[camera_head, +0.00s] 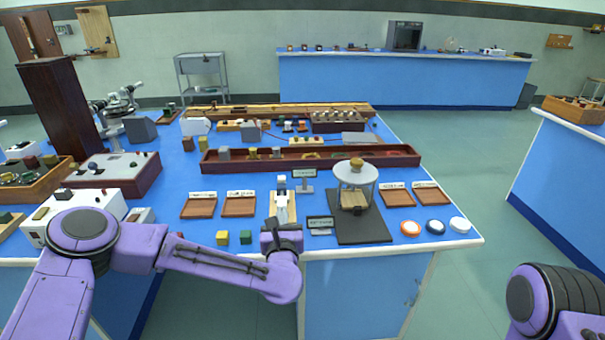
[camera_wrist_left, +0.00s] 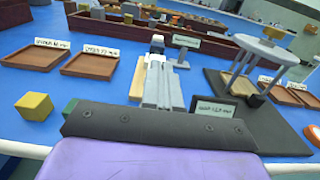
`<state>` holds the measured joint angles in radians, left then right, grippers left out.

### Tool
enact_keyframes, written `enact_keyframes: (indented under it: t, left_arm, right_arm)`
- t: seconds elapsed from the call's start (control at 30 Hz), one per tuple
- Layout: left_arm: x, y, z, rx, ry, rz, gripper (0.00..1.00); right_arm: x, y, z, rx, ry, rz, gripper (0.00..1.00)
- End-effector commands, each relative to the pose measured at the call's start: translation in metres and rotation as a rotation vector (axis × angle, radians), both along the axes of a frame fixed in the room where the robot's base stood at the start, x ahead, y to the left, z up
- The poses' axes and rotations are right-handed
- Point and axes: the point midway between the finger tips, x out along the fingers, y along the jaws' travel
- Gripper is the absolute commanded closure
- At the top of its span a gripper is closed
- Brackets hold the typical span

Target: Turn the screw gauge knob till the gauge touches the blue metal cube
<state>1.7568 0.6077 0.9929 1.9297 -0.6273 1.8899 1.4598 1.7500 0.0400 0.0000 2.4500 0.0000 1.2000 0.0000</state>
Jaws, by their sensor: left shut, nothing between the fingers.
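My left gripper (camera_head: 283,213) is shut and empty, its grey fingers pointing away over a light wooden base (camera_head: 273,208) near the table's front edge. In the left wrist view the shut fingers (camera_wrist_left: 163,85) lie in front of that wooden base (camera_wrist_left: 138,82) and hide much of what stands on it. A small pale and dark piece, perhaps part of the screw gauge (camera_wrist_left: 157,43), shows just beyond the fingertips; it also shows in the head view (camera_head: 282,181). I cannot make out the knob or a blue metal cube there. My right gripper is out of view.
A yellow cube (camera_head: 222,238) and a green cube (camera_head: 246,237) lie left of the gripper. Wooden trays (camera_head: 239,206) stand behind them. A small sign (camera_head: 320,225) and a dark mat (camera_head: 375,232) under a round-topped stand (camera_head: 356,173) are close on the right. A long red-brown tray (camera_head: 220,166) lies behind.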

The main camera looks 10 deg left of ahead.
Motion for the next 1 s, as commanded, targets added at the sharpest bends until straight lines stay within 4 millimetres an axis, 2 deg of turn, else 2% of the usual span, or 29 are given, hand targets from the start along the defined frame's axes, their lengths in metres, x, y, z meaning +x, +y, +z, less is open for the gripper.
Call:
enact_keyframes:
  t: [0.03,0.47,0.8,1.0]
  left_arm:
    - [0.004,0.0,0.008,0.002,-0.019,-0.003,1.0]
    - [0.0,0.002,0.012,0.002,-0.011,0.003,1.0]
    - [-0.045,-0.008,0.008,0.002,-0.008,0.006,1.0]
    - [-0.058,-0.012,0.008,0.002,-0.005,0.007,1.0]
  right_arm:
    - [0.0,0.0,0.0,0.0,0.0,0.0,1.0]
    - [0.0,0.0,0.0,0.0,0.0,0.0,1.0]
    - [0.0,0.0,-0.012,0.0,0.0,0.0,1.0]
    - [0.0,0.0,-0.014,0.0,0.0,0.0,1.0]
